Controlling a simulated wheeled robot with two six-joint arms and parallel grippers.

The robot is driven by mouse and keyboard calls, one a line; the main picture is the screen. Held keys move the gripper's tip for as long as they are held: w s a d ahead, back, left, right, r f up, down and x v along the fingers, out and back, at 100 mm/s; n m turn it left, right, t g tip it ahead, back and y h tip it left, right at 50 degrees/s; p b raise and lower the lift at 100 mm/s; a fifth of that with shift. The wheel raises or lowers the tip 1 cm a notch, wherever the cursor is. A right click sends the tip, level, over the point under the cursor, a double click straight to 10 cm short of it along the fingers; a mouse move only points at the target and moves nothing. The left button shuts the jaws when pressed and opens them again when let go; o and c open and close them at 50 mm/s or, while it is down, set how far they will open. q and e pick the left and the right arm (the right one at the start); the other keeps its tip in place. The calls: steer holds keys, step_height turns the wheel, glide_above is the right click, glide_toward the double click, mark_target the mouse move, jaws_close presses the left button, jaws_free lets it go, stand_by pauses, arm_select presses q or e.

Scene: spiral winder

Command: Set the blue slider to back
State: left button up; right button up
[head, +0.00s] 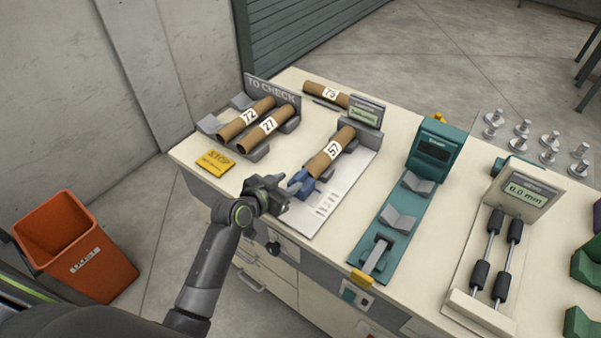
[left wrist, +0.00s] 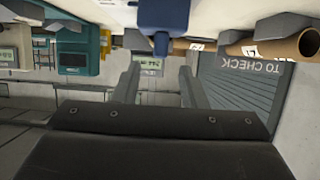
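The blue slider (head: 300,183) sits on the white length gauge (head: 330,200), at the near end of a cardboard tube marked 57 (head: 331,152). I cannot tell whether it touches the tube. My left gripper (head: 277,191) is just left of the slider and close to it. In the left wrist view, which is upside down, the gripper's two fingers (left wrist: 160,82) are apart with nothing between them. The slider (left wrist: 163,18) shows beyond the fingertips, roughly centred between them. My right gripper is not in view.
Tubes 72 (head: 245,119) and 27 (head: 264,131) lie on cradles by the TO CHECK sign (head: 271,91). The gauge's display (head: 365,112) stands behind tube 57. A teal device (head: 437,145) is to the right. A yellow sign (head: 215,162) lies left; an orange bin (head: 75,245) stands on the floor.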

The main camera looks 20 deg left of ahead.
mark_target(298, 176)
arm_select(q)
steer(key=shift+p+x, duration=0.3)
steer(key=shift+x, duration=3.1)
jaws_close()
steer(key=shift+f, duration=0.1)
